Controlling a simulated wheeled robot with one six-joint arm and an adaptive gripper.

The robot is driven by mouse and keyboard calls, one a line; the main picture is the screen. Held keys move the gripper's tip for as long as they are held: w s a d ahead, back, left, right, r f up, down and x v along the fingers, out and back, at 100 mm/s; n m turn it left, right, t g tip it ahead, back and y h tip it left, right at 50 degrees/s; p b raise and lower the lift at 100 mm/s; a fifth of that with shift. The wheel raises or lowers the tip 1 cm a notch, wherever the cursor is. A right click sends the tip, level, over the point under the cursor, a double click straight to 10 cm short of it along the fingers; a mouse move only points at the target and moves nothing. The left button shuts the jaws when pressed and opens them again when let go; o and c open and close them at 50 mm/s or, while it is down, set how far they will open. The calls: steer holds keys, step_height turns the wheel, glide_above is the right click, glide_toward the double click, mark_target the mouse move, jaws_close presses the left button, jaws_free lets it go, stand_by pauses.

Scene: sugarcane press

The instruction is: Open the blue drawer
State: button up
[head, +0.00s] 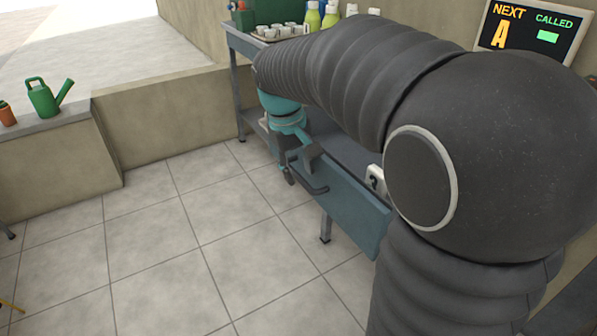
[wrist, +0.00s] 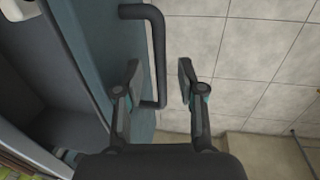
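The blue drawer shows its blue-teal front (head: 345,205) in the head view, below and right of my gripper (head: 290,168). The front also runs down the left of the wrist view (wrist: 88,35). Its dark bar handle (wrist: 160,50) stands out from the front. In the wrist view, my gripper (wrist: 160,82) is open, with one finger on each side of the handle bar. The bar lies between the fingers, with a visible gap to the right finger. Grey surfaces show behind the front; I cannot tell how far out the drawer is.
A grey metal table (head: 243,100) stands against the wall, with cups on a tray (head: 280,32) and bottles on top. A white block with a question mark (head: 375,179) is behind the drawer front. A green watering can (head: 44,98) sits on a ledge.

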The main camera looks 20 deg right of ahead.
step_height(320, 180, up, 11)
steer(key=a, duration=0.2)
steer(key=shift+s+f, duration=0.15)
steer(key=shift+s, duration=0.1)
step_height(320, 180, down, 6)
steer(key=s+a+t+y, duration=0.1)
steer(key=t, duration=0.1)
steer(key=s+f+m+t, duration=0.1)
steer(key=s+f, duration=0.2)
steer(key=s, duration=0.6)
steer(key=s+d+f+m+t+y, duration=0.1)
steer(key=s+f+t, duration=0.1)
steer(key=s, duration=0.7)
steer(key=shift+f, duration=0.4)
